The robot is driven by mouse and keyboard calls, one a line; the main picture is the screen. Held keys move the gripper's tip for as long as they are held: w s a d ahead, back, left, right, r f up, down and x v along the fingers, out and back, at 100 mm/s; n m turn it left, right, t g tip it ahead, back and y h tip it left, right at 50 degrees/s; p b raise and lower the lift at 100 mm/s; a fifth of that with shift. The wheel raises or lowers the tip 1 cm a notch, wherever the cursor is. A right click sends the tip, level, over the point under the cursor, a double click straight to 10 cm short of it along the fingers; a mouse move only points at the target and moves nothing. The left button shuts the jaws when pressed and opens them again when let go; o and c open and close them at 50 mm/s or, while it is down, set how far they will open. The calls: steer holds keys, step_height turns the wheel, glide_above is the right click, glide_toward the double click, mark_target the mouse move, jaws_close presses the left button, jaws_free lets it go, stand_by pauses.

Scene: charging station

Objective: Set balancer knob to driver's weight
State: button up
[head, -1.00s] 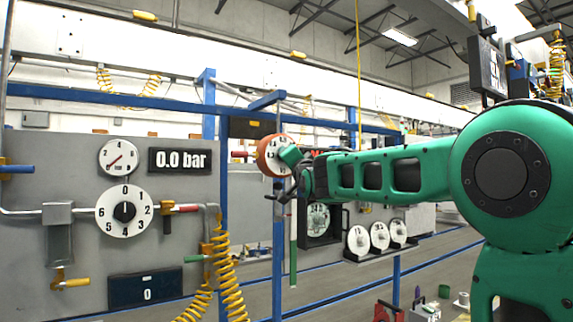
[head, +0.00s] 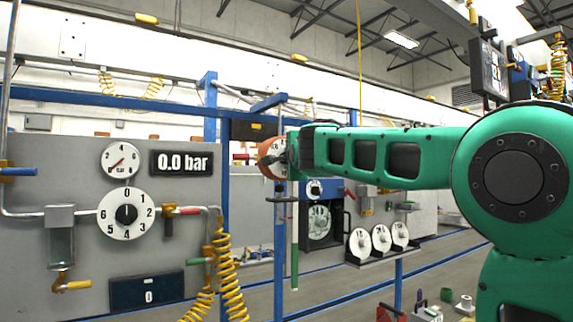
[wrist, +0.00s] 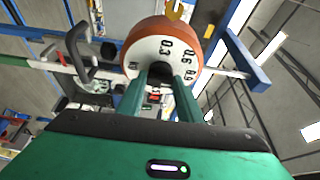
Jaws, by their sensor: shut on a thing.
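The balancer is an orange drum with a white numbered dial face, beside a blue post in the head view (head: 267,158) and at the top of the wrist view (wrist: 140,50). The marks 0.3, 0.6 and 0.9 are readable on its face. Its black centre knob (wrist: 160,72) lies between the two green fingers of my gripper (wrist: 161,85), which is shut on it. In the head view, my gripper (head: 285,158) is at the dial, and my wrist hides part of the face. I cannot make out a pointer setting or a weight label.
A grey panel at left carries a gauge (head: 121,160), a 0.0 bar display (head: 182,163) and a 0–6 dial (head: 112,225). Several white dials (head: 381,238) stand on a rack below my arm. A thin green rod (head: 295,250) hangs near the post. A black hook-like handle (wrist: 76,48) is beside the drum.

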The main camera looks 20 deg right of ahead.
steer(key=shift+d+f, duration=0.15)
steer(key=shift+f, duration=0.1)
stand_by(0.3)
steer(key=o, duration=1.1)
steer(key=shift+r, duration=0.1)
steer(key=v, duration=1)
steer(key=shift+s, duration=0.3)
